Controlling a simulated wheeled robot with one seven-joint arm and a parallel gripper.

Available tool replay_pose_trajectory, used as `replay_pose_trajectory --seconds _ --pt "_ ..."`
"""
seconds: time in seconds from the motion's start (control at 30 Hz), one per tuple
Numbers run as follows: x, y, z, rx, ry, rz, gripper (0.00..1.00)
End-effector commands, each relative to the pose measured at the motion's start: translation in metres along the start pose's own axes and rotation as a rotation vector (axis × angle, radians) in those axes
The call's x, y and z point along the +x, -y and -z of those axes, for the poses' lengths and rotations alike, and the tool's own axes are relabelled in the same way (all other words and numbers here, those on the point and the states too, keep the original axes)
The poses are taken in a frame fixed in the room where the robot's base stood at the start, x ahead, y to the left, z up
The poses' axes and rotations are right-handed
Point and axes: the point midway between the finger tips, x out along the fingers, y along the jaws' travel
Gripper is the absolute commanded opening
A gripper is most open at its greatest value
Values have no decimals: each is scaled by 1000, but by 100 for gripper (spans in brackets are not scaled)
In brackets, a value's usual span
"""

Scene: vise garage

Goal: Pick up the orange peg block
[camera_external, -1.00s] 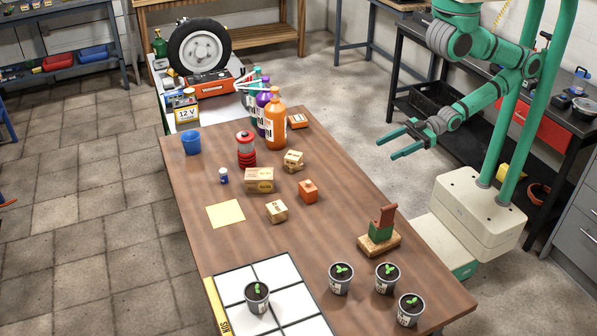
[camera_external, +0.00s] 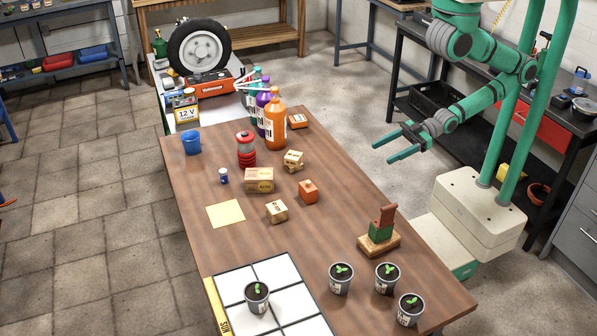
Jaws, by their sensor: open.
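The orange peg block (camera_external: 308,192) stands on the wooden table, right of the middle. It is a small orange cube with a short peg on top. My gripper (camera_external: 382,148) is open and empty. It is in the air beyond the table's right edge, up and to the right of the orange peg block and well apart from it. Its two green fingers point left toward the table.
A brick stack on a wooden base (camera_external: 379,243) and several potted seedlings (camera_external: 341,279) stand nearer the front. A yellow sheet (camera_external: 226,214) lies left.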

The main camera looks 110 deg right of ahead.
Motion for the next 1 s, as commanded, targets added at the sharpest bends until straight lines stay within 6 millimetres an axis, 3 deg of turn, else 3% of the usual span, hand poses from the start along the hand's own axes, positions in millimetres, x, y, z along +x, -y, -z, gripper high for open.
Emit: replay_pose_trajectory --seconds 0.37,0.7,1.0 --pt "105 14 5 0 46 31 66" --pt "189 30 36 -10 94 58 66" --pt "238 43 70 -23 136 77 66"
